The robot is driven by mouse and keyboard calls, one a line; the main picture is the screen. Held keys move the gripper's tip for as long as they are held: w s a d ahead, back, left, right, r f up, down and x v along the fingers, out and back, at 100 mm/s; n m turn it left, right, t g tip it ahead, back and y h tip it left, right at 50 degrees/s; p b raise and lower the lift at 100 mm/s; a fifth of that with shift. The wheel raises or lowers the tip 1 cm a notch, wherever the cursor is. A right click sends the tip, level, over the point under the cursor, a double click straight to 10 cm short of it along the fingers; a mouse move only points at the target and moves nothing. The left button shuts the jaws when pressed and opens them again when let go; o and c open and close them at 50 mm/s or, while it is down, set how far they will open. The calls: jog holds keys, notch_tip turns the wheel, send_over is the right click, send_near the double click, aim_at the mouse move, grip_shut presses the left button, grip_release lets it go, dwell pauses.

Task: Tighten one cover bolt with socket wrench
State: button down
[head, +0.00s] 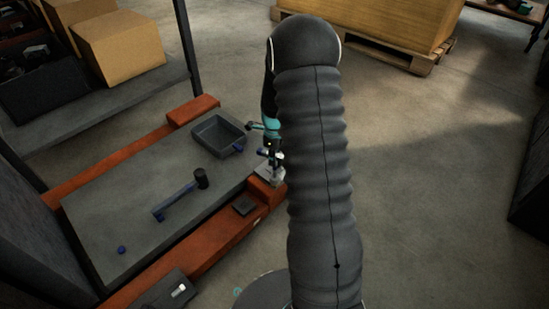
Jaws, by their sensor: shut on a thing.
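My gripper (270,156) is at the right end of the grey bench top, just right of the tray. My own arm covers part of it. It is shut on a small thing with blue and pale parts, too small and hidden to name. A pale grey block (269,174) is just below the gripper, by the orange rail; I cannot tell whether they touch. A blue-handled tool with a black cylindrical head (180,195) lies on the bench, apart from the gripper. I cannot make out a cover bolt or tell which thing is the socket wrench.
A grey tray (218,135) sits on the bench top (110,215), with a blue piece (239,149) at its right edge. A small blue thing (121,250) lies front left. Orange rails (225,237) edge the bench. Cardboard boxes (118,45) stand behind. Floor at right is clear.

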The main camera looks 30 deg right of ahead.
jog(key=shift+m, duration=1.4)
jog(key=shift+r+p, duration=0.5)
jog(key=shift+r, duration=0.3)
jog(key=n, duration=0.6)
jog(key=shift+n, duration=0.4)
jog(key=n, duration=0.6)
jog(key=shift+s, duration=0.1)
jog(key=n, duration=0.5)
jog(key=shift+s+n, duration=0.1)
jog(key=shift+n, duration=0.2)
jog(key=n, duration=0.4)
jog(key=shift+n, duration=0.3)
jog(key=shift+f, duration=0.1)
